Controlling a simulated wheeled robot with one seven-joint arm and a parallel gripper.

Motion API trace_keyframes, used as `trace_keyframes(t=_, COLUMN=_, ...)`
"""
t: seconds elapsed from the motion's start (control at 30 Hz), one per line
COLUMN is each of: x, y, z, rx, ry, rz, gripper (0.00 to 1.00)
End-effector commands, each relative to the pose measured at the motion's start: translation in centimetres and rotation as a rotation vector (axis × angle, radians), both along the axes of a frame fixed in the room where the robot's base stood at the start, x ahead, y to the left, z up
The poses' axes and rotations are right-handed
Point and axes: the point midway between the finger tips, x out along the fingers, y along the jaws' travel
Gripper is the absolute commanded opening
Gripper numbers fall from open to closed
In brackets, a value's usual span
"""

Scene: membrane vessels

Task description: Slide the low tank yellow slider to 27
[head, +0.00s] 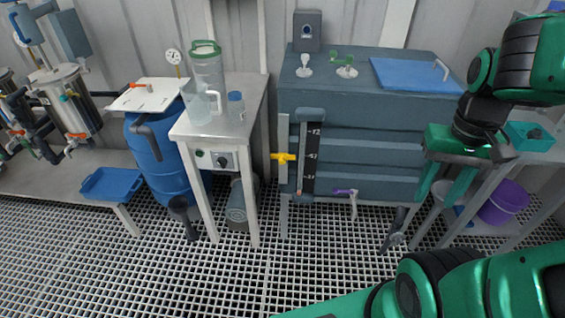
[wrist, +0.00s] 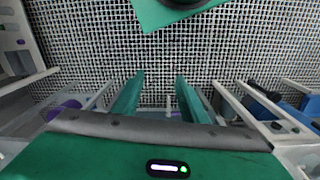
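The low tank (head: 390,152) is the grey-blue box right of centre in the head view. A dark scale strip (head: 312,158) with white numbers runs up its front face. The yellow slider (head: 284,157) sits on a pale vertical rail just left of the scale, at about the height of the middle number. The digits are too small to read surely. My gripper (head: 449,192) hangs in front of the tank's right end, well right of the slider. Its green fingers (wrist: 156,97) point down and stand apart with nothing between them in the wrist view. The slider does not show in the wrist view.
A purple-handled valve (head: 347,192) sticks out low on the tank's front. A steel table (head: 228,120) with a jug and bottle stands left of the tank. A shelf with a purple bucket (head: 503,202) is at right. The grating floor in front is mostly clear.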

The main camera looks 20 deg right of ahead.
Motion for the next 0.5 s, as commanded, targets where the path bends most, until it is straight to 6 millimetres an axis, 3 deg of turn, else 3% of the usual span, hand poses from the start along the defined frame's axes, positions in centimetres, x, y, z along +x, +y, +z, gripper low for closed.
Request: trace_keyframes(t=0.5, x=10.4, y=-2.5, z=-7.5, rx=-0.229, ry=0.203, rz=0.42, gripper=0.39)
